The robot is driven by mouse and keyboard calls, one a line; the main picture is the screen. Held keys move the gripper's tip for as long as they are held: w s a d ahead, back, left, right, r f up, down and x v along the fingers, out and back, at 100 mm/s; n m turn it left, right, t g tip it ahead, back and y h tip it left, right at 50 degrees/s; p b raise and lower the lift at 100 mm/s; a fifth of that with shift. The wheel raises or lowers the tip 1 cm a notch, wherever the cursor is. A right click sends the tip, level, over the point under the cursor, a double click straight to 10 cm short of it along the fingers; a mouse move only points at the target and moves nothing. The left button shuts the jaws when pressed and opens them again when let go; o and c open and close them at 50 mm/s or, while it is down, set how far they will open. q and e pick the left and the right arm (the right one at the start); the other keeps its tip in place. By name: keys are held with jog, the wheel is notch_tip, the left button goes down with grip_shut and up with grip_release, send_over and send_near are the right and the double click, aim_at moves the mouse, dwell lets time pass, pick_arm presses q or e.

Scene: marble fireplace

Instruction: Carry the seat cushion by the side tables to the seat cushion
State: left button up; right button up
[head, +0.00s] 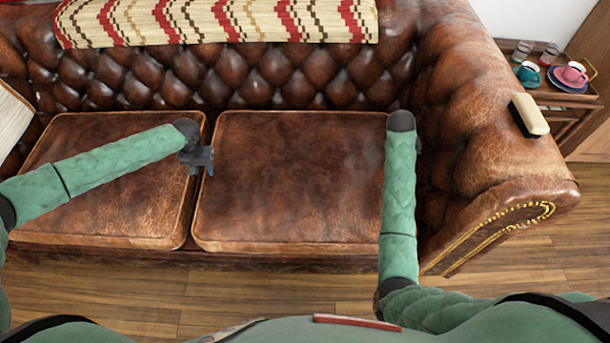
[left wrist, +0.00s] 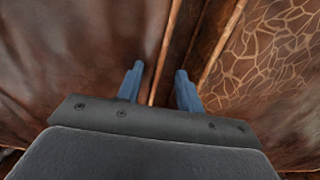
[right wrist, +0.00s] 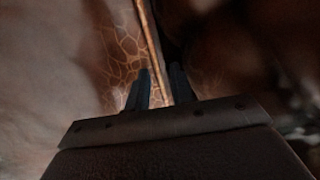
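The right-hand brown leather seat cushion (head: 290,185), nearer the side table, lies flat on the sofa. The other seat cushion (head: 110,180) lies beside it on the left, with a narrow gap between them. My left gripper (head: 207,160) is open over that gap, at the right cushion's left edge; its separated fingers (left wrist: 160,85) show in the left wrist view. My right gripper is mostly hidden behind its arm at the cushion's right edge. In the right wrist view its fingers (right wrist: 160,85) stand slightly apart at a piped edge; whether they grip it is unclear.
The tufted sofa (head: 460,100) has a high back and a right armrest with a cream-and-black brush-like block (head: 530,115) on it. A patterned blanket (head: 220,20) covers the backrest. A side table (head: 560,95) with cups stands at right. Wooden floor (head: 130,295) lies in front.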

pick_arm(q)
jog(key=c, duration=0.3)
pick_arm(e)
jog(key=c, duration=0.3)
pick_arm(q)
grip_shut()
pick_arm(e)
grip_shut()
pick_arm(q)
jog(key=shift+w+r, duration=0.15)
pick_arm(e)
jog(key=shift+w+r, duration=0.1)
